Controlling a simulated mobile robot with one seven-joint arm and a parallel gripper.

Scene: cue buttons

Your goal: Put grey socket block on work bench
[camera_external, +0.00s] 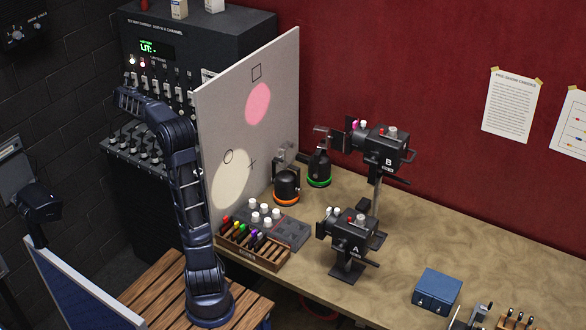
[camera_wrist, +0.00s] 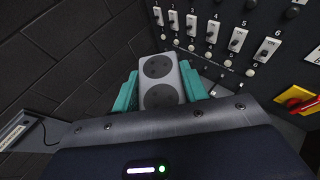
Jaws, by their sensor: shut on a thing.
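The grey socket block (camera_wrist: 160,82) shows in the wrist view, with two round dark sockets on its face. My gripper (camera_wrist: 160,90) is shut on it, with a teal finger on each side. In the external view my arm reaches up left of the white panel, and its end (camera_external: 128,100) is in front of the black control cabinet; the block cannot be made out there. The work bench (camera_external: 420,240) has a mottled tan top and stands right of the panel, well away from my gripper.
The white upright panel (camera_external: 248,120) stands between my arm and most of the bench. The cabinet (camera_external: 215,45) has rows of switches, also close in the wrist view, with a red handle (camera_wrist: 296,102). Two black devices (camera_external: 348,232) and a blue box (camera_external: 437,289) stand on the bench.

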